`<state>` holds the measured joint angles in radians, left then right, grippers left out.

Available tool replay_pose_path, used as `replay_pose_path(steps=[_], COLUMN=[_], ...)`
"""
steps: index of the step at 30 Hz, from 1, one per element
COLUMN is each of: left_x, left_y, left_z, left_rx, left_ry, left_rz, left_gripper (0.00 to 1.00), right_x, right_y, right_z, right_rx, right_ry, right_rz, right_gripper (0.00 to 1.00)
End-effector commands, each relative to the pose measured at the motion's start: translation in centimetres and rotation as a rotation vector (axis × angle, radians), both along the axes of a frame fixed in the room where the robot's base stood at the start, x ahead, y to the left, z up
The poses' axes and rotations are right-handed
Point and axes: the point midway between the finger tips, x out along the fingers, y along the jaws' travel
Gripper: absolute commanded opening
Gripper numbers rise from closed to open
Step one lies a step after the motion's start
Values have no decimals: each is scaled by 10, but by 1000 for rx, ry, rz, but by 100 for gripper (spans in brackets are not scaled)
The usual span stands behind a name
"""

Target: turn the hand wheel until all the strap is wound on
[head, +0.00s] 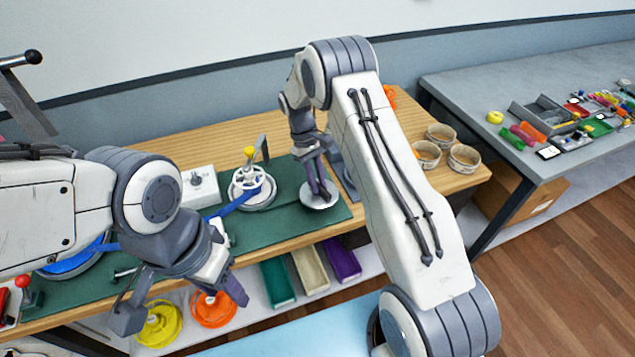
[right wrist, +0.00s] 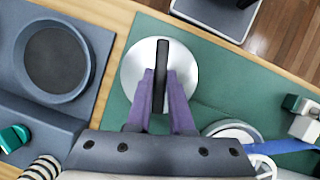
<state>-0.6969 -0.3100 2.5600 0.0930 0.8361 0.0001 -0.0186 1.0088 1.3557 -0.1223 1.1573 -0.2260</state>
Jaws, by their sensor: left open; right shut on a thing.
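The hand wheel (head: 248,180) is white and spoked, with a yellow knob (head: 250,151), and stands over a pale round drum on the green mat. The blue strap (head: 230,205) runs from it leftward toward a blue reel (head: 72,262), partly hidden by my left arm. Part of the wheel shows at the lower right of the right wrist view (right wrist: 262,166). My right gripper (head: 318,192) is shut on a black upright handle (right wrist: 161,75) above a silver disc (right wrist: 135,75), apart from the wheel. My left gripper (head: 182,303) is open and empty, in front of the bench edge.
A white box (head: 200,187) stands left of the wheel. Several round containers (head: 427,155) stand at the bench's right end. Yellow and orange reels (head: 213,309) and coloured bins (head: 341,259) sit on the shelf below. A grey table (head: 480,85) with small items is at the right.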

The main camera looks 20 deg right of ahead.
Motion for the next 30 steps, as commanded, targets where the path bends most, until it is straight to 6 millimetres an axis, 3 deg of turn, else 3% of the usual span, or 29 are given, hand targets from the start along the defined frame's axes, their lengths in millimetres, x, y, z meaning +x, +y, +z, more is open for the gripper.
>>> replay_pose_path(steps=[30], left_x=[0], left_y=[0], left_z=[0], left_rx=[0], left_ry=[0], left_rz=[0], left_gripper=[50], right_x=[-2], right_y=[-6], right_z=[1], right_rx=[0], right_ry=[2], right_rz=[-968], right_gripper=[0])
